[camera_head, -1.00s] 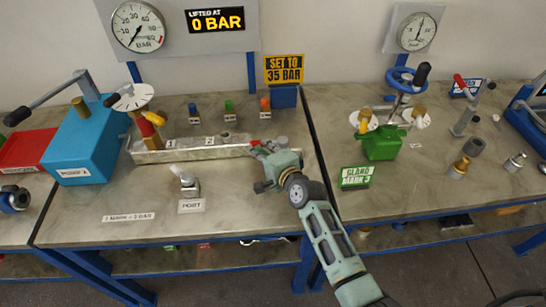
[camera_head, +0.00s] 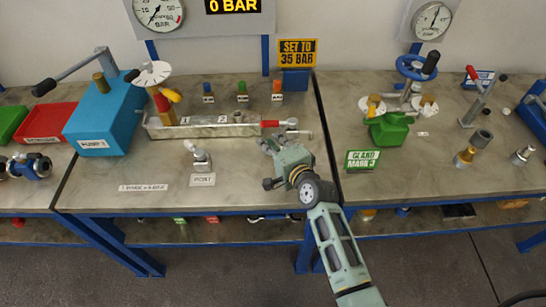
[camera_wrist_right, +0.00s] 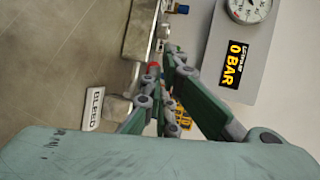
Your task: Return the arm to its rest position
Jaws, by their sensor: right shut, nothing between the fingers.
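My right gripper (camera_head: 268,145) is above the bench by the right end of the metal block (camera_head: 215,131). Its arm comes in from the lower right. It is shut and empty, and a little bench shows between it and the red-handled lever (camera_head: 272,124) at the block's end. My left gripper is out of view.
A blue pump box (camera_head: 104,118) stands at the left. A green gland body (camera_head: 390,130) stands on the right bench (camera_head: 430,172). The bench front below the right gripper is mostly clear.

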